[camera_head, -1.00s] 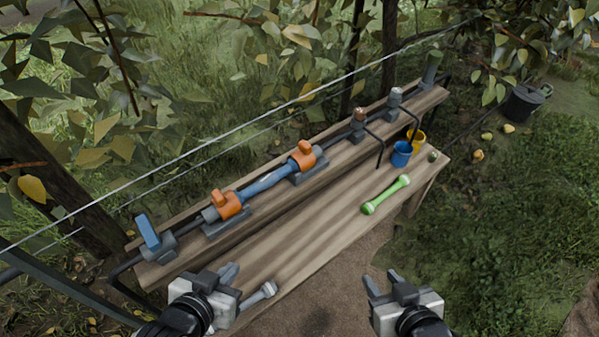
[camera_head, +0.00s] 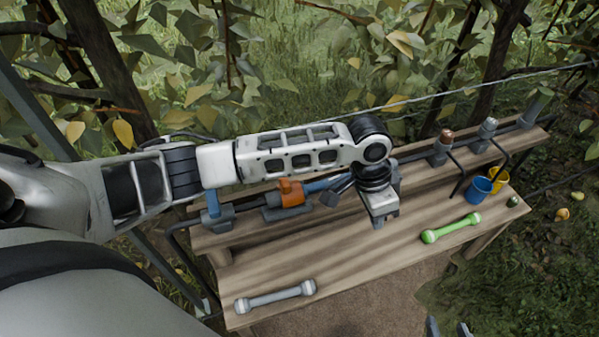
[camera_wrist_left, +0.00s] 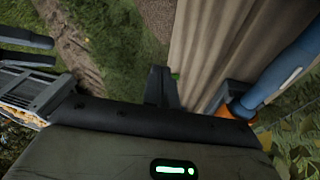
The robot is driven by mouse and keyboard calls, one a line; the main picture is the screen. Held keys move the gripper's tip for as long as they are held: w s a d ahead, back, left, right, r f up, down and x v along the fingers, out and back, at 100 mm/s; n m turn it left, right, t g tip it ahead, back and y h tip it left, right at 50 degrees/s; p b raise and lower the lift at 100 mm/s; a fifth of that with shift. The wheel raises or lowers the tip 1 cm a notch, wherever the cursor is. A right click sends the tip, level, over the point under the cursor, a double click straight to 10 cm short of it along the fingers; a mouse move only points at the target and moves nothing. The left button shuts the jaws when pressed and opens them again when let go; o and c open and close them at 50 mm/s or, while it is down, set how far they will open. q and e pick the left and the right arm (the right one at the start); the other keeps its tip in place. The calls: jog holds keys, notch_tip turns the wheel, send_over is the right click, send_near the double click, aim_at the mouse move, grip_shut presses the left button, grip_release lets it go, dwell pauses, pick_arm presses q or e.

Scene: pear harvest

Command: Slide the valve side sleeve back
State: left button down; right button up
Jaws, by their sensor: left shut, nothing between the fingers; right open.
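A blue pipe (camera_head: 322,184) runs along the back rail of the bench. An orange sleeve with a knob (camera_head: 290,191) sits at its left end, near the blue-handled valve (camera_head: 213,208). The pipe's right end and the other orange sleeve are hidden behind my left arm in the head view. My left gripper (camera_head: 379,220) is shut and empty, pointing down over the bench right of the pipe. In the left wrist view its fingers (camera_wrist_left: 163,84) are together, apart from an orange sleeve (camera_wrist_left: 237,108) and the blue pipe (camera_wrist_left: 290,72). My right gripper (camera_head: 447,328) is open at the bottom edge.
A grey double-ended piece (camera_head: 275,296) and a green one (camera_head: 452,228) lie on the bench board (camera_head: 345,262). Blue (camera_head: 478,190) and yellow (camera_head: 498,178) cups stand at the right. Bent rods hang from the rail fittings (camera_head: 441,147). A wire crosses behind.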

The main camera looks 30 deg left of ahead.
pick_arm(q)
jog(key=w+a+r+g+y, duration=0.1)
jog(key=w+a+r+y, duration=0.3)
jog(key=a, duration=0.3)
jog(key=n+g, duration=0.1)
send_near(295, 185)
jog(key=w+d+r, duration=0.3)
jog(key=w+d, duration=0.1)
jog(key=shift+y, duration=0.4)
jog(key=x, duration=0.9)
jog(key=shift+s+a+f+b, duration=0.15)
jog(key=shift+s+f+b, duration=0.15)
jog(key=shift+s+b, duration=0.05)
jog(key=shift+s+a+r+p, duration=0.3)
jog(key=shift+s+a+p, duration=0.2)
jog(key=shift+s+a, duration=0.65)
jog(key=shift+s, duration=0.1)
jog(key=shift+s+a+f, duration=0.1)
jog(key=shift+s, duration=0.1)
pick_arm(e)
jog(key=shift+s+d+f, duration=0.1)
jog(key=shift+s, duration=0.1)
